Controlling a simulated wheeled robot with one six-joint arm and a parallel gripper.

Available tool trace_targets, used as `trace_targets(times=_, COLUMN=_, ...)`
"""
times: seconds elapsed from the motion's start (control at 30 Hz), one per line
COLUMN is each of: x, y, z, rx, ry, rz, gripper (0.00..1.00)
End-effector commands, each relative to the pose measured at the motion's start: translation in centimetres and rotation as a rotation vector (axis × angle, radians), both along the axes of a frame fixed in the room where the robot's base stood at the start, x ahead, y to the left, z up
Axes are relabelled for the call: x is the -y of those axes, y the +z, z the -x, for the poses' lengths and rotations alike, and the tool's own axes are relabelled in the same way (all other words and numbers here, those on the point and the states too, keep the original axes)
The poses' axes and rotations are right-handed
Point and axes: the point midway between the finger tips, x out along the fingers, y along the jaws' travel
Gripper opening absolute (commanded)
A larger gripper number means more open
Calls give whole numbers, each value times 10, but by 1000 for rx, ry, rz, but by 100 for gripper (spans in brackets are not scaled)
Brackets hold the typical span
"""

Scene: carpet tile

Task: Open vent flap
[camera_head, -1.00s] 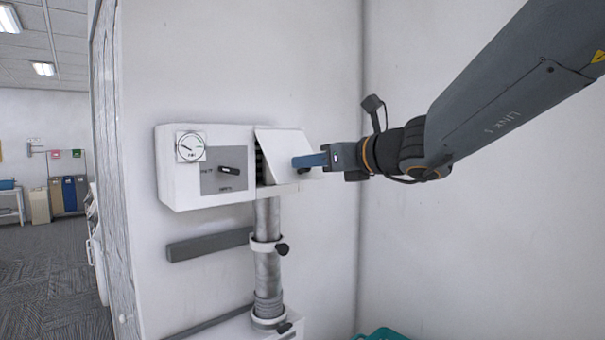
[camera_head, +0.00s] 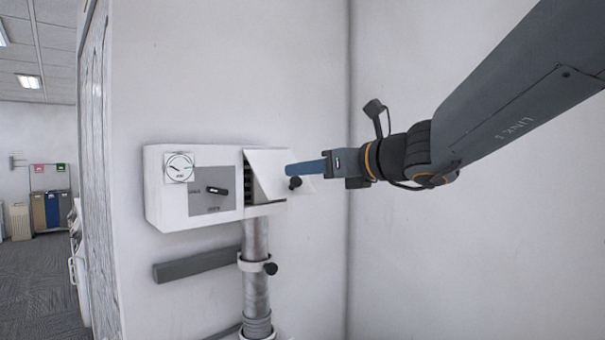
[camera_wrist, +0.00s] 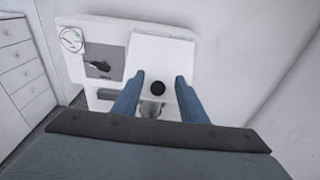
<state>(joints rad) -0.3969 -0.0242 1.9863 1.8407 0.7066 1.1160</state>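The vent flap (camera_head: 268,168) is a white panel on the right part of a white wall box (camera_head: 160,212). It is tilted, its lower edge standing out from the box, and a dark slatted opening (camera_head: 250,186) shows at its left side. A black knob (camera_head: 295,183) sits on its front. My gripper (camera_head: 290,169) is at the flap's front, its blue fingers just above the knob in the head view. In the wrist view, my gripper (camera_wrist: 159,78) is open, with the knob (camera_wrist: 157,88) between its fingers and gaps on both sides. Whether the fingers touch the flap (camera_wrist: 160,62) is unclear.
The box carries a round gauge (camera_head: 179,167) and a black lever (camera_head: 217,191) on a grey plate. A metal pipe (camera_head: 256,290) with a clamp runs down below it, beside a grey rail (camera_head: 196,265). Bare wall lies to the right.

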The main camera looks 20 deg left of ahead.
Motion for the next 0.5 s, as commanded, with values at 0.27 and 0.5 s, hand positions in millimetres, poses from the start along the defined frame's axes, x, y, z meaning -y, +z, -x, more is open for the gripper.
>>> trace_targets(times=0.27, x=38, y=5, z=19, rx=3, ry=-4, rz=0, gripper=39)
trace_targets(times=0.5, x=49, y=7, z=26, rx=0, ry=-1, rz=0, gripper=39)
